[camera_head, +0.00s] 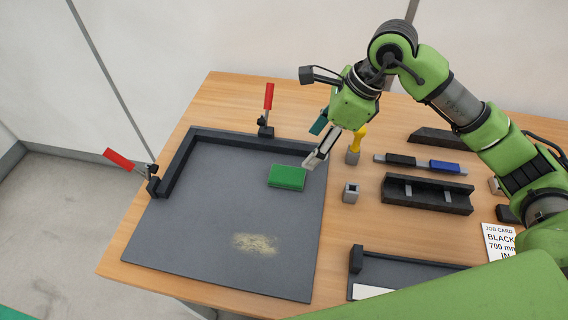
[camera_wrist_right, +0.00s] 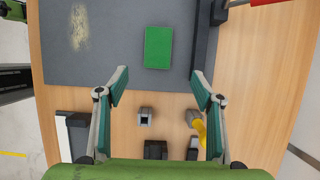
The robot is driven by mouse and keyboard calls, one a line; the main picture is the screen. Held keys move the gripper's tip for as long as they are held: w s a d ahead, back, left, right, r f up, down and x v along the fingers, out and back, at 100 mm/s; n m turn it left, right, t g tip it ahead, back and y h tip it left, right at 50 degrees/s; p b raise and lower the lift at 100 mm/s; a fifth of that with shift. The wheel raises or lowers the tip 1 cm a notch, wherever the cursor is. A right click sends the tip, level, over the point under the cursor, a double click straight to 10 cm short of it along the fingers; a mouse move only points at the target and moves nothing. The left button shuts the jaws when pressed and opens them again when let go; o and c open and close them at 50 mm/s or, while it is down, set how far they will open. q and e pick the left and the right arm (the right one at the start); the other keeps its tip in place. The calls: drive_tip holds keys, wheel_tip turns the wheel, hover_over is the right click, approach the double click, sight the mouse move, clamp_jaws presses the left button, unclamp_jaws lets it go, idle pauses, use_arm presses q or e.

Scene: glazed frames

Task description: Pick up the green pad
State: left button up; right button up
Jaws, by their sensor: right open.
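The green pad (camera_head: 287,177) is a flat rectangular block. It lies on the dark grey board (camera_head: 200,245), near the board's right edge. In the right wrist view the pad (camera_wrist_right: 158,47) lies beyond the fingertips, roughly centred between them. My right gripper (camera_head: 312,163) is just right of the pad in the head view. In the right wrist view the gripper (camera_wrist_right: 159,87) is open, with nothing between its fingers. My left gripper is in neither view.
A black raised fence (camera_head: 240,138) edges the board, with red-handled clamps (camera_head: 268,98) (camera_head: 120,160) beside it. A yellow-handled tool (camera_head: 360,138), a grey holder (camera_head: 350,192) and a black tray (camera_head: 427,195) stand on the right. Pale dust (camera_head: 254,244) lies on the board; its left part is clear.

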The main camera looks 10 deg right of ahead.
drive_tip(key=p, duration=0.1)
approach(289, 174)
drive_tip(key=shift+s+a+f, duration=0.15)
drive_tip(key=shift+f, duration=0.5)
drive_tip(key=shift+p+x, duration=0.7)
drive_tip(key=shift+x, duration=0.75)
drive_tip(key=p+x, duration=0.1)
drive_tip(key=x, duration=0.2)
drive_tip(key=shift+a+f+p, duration=0.15)
drive_tip(key=shift+p, duration=0.25)
drive_tip(key=shift+w+a+f, duration=0.15)
drive_tip(key=shift+w+f, duration=0.1)
drive_tip(key=shift+f, duration=0.1)
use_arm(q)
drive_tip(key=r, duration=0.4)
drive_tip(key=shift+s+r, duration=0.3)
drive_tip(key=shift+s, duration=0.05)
use_arm(e)
drive_tip(key=shift+f, duration=0.15)
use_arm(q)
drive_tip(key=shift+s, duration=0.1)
use_arm(e)
drive_tip(key=c, duration=1.1)
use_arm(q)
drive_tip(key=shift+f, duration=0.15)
use_arm(e)
drive_tip(key=shift+o, duration=0.2)
